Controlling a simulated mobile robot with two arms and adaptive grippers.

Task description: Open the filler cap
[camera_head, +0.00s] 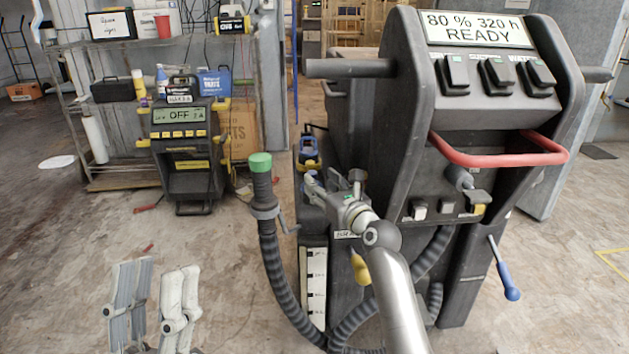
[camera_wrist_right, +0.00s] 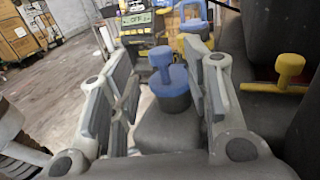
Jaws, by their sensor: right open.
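In the right wrist view, a blue cap (camera_wrist_right: 172,82) with a round knob on top stands on a dark grey surface of the machine. My right gripper (camera_wrist_right: 158,75) is open, with its fingers on either side of the blue cap; a gap shows on the left, and contact on the right cannot be told. In the head view, my right gripper (camera_head: 333,187) is over the left part of the machine (camera_head: 395,130) and mostly hides the cap. My left gripper (camera_head: 153,300) is open and empty at the lower left, above the floor.
A yellow knob (camera_wrist_right: 290,68) stands right of the blue cap. A hose with a green-capped end (camera_head: 260,163) rises left of the machine. A red handle (camera_head: 498,155) and a blue-gripped lever (camera_head: 508,285) stick out at the front. A shelf (camera_head: 140,185) stands at the back left.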

